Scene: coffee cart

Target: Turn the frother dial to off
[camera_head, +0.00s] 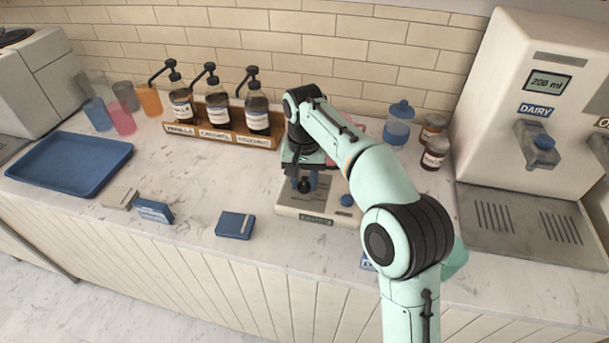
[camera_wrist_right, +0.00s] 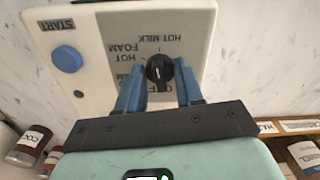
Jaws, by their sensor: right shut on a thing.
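The frother (camera_head: 293,205) is a pale flat unit on the counter, partly hidden under my right arm in the head view. Its black round dial (camera_wrist_right: 159,71) shows in the right wrist view, with upside-down printed labels such as HOT MILK, FOAM and a partly covered OFF around it. A small white mark shows on the dial; which label it points to is hard to tell. My right gripper (camera_head: 305,182) is above the frother, its blue fingers shut on the dial from both sides. A blue button (camera_wrist_right: 67,59) marked START sits beside it. My left gripper is not in view.
A wooden rack (camera_head: 222,132) with several syrup pump bottles stands behind left. A dairy dispenser (camera_head: 520,100) is at right, with jars (camera_head: 435,153) beside it. A blue tray (camera_head: 70,163) and a small blue box (camera_head: 235,225) lie left.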

